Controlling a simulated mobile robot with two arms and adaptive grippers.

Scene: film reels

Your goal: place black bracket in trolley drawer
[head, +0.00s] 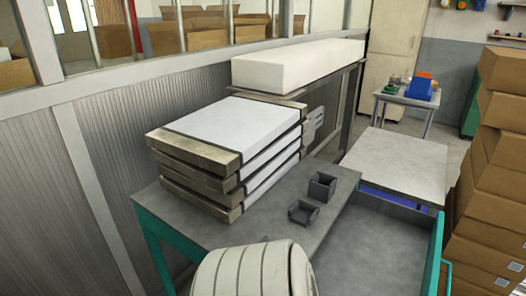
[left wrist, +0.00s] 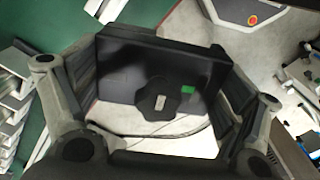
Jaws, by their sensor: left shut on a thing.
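In the left wrist view my left gripper (left wrist: 160,95) is shut on a black, box-like part, which I take to be the black bracket (left wrist: 120,75). The part has a dark lobed knob on its face and a small green mark. The gripper's two fingers press on its left and right sides. In the head view neither this part nor the gripper shows. An open grey tray with a teal rim (head: 437,245), apparently the trolley drawer, lies at the lower right; its front is cut off. My right gripper is in neither view.
Two dark open holders, one low (head: 303,212) and one taller (head: 322,187), stand on the grey bench top (head: 255,225). A stack of white slabs with wooden ends (head: 225,140) stands behind them. Cardboard boxes (head: 490,170) are piled at right. A low grey table (head: 398,160) is bare.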

